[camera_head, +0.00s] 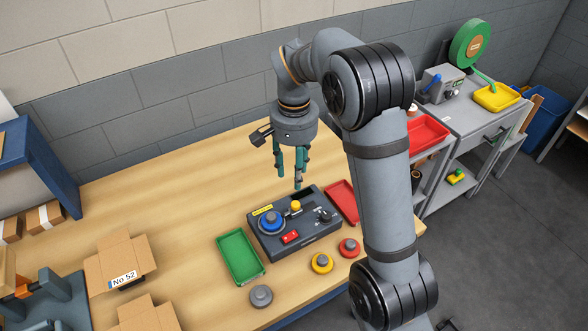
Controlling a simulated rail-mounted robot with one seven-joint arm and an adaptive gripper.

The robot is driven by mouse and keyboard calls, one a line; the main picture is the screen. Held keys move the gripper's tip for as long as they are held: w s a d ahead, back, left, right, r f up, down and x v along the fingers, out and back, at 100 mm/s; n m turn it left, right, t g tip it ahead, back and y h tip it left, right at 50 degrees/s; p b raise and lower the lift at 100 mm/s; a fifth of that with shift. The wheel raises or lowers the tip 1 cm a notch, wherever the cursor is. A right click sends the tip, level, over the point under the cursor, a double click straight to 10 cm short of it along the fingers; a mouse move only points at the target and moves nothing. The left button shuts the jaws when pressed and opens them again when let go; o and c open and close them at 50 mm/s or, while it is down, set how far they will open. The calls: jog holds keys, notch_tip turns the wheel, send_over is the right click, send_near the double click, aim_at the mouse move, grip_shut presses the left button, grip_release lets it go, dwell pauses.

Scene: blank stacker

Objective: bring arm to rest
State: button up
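My arm rises from the lower right and bends over the table. My gripper (288,177) hangs from it, pointing down, above the wooden table (190,190). Its teal fingers look apart, with nothing seen between them. It is above and behind the dark stacker device (300,245), apart from it. The device carries a blue round part (271,221), a yellow knob (295,206) and a red switch (290,237). My arm hides part of the table's right side.
A green tray (240,257) and a red tray (342,203) flank the device. Grey (261,296), yellow (322,263) and red (349,247) round pieces lie in front. An open cardboard box (120,262) stands left. A grey side bench (465,115) stands right. The table's back is clear.

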aim_at(294, 204)
notch_tip(294, 204, down, 11)
jog(key=shift+f, duration=0.1)
jog(key=shift+w+d+f+p, duration=0.15)
jog(key=shift+w+d+p, duration=0.2)
jog(key=shift+d, duration=0.15)
jog(key=shift+w+d+f+p, duration=0.15)
jog(key=shift+w+d+p, duration=0.2)
jog(key=shift+d, duration=0.15)
jog(key=shift+w+d, duration=0.15)
jog(key=shift+d, duration=0.3)
jog(key=shift+f, duration=0.1)
jog(key=shift+a, duration=0.15)
